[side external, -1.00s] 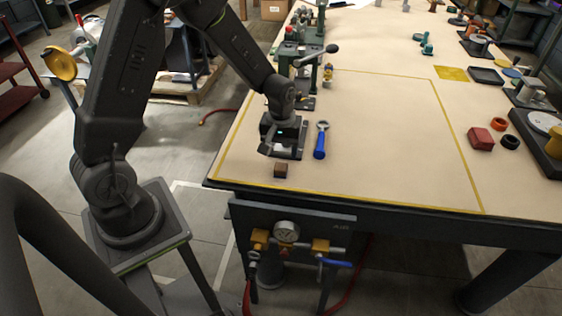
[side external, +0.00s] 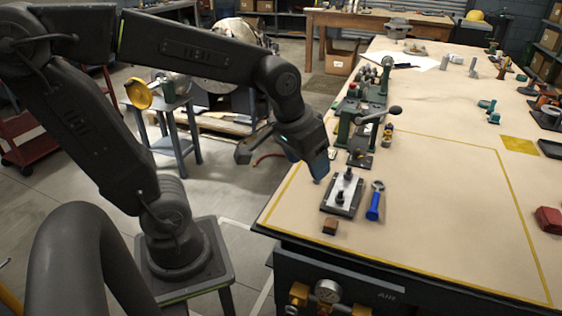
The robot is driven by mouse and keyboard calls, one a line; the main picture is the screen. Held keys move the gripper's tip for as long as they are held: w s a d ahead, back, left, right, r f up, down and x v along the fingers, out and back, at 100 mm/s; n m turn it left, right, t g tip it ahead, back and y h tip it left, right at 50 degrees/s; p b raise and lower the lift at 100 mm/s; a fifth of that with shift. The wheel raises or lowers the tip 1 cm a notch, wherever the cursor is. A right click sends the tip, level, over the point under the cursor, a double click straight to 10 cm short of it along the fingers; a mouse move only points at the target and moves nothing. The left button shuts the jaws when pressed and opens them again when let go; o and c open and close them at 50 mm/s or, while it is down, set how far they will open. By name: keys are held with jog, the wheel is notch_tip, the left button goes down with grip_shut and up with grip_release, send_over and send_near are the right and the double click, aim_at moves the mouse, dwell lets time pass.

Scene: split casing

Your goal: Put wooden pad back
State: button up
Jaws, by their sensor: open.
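The wooden pad looks like a small brown block (side external: 330,227) lying on the bench top near its front left corner. Just behind it lies a dark plate with a light metal top (side external: 343,194) and dark knobs standing on it.
A red block (side external: 549,219) sits at the right. The bench inside the yellow outline is mostly clear.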

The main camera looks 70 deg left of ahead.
jog(key=s+d+r+m+t, duration=0.1)
jog(key=s+r+m, duration=0.1)
jog(key=s, duration=0.4)
jog(key=shift+d+m+t, duration=0.25)
jog(key=shift+m+t, duration=0.05)
